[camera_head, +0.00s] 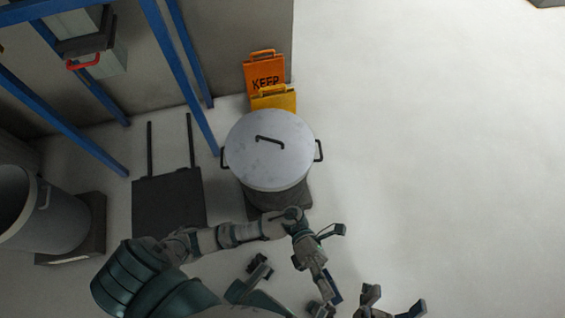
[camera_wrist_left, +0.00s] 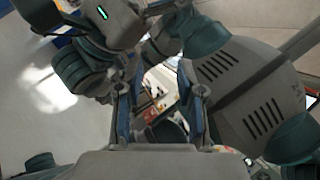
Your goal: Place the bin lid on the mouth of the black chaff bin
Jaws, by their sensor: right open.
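The bin lid (camera_head: 265,140) is a round, light grey disc with a dark bar handle across its top. It lies over the mouth of a bin (camera_head: 274,187) in the head view and looks roughly level and centred. Two dark side handles stick out at the bin's left and right, and the lid hides the mouth. My left gripper (camera_head: 326,293) is below and to the right of the bin, apart from the lid. In the left wrist view its fingers (camera_wrist_left: 160,88) are spread with nothing held between them. My right gripper (camera_head: 393,303) is open and empty at the bottom edge.
An orange sign (camera_head: 264,72) and a yellow one (camera_head: 273,98) stand just behind the bin. Blue posts (camera_head: 180,70) rise at its left, near a dark platform (camera_head: 168,203). A grey open bin (camera_head: 62,222) stands far left. The floor at right is clear.

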